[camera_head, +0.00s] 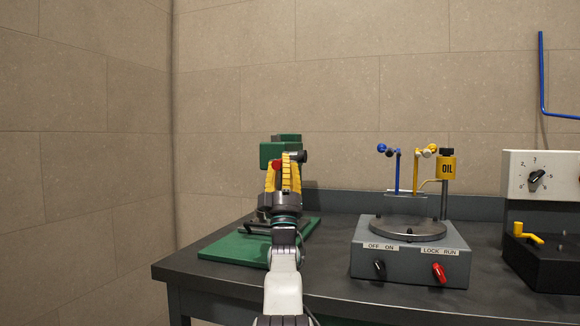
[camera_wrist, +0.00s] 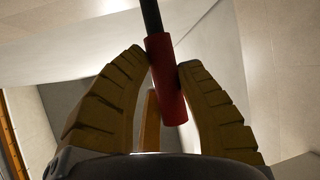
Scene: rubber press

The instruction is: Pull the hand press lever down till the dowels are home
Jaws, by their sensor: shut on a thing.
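The hand press (camera_head: 287,138) is green and stands on a green base plate (camera_head: 232,249) at the left of the bench. Its lever has a dark rod and a red grip (camera_head: 276,164). In the wrist view the red grip (camera_wrist: 165,75) lies between the yellow fingers of my gripper (camera_wrist: 163,74), which are shut on it. My gripper also shows in the head view (camera_head: 284,170), in front of the press. My arm and gripper hide most of the press body, and I cannot see the dowels.
Right of the press stands a grey box (camera_head: 409,263) with a round plate, blue and yellow levers and OFF/ON and LOCK/RUN switches. Farther right are a white dial panel (camera_head: 548,172) and a black block with a yellow handle (camera_head: 526,233). The bench's front left corner (camera_head: 185,265) is clear.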

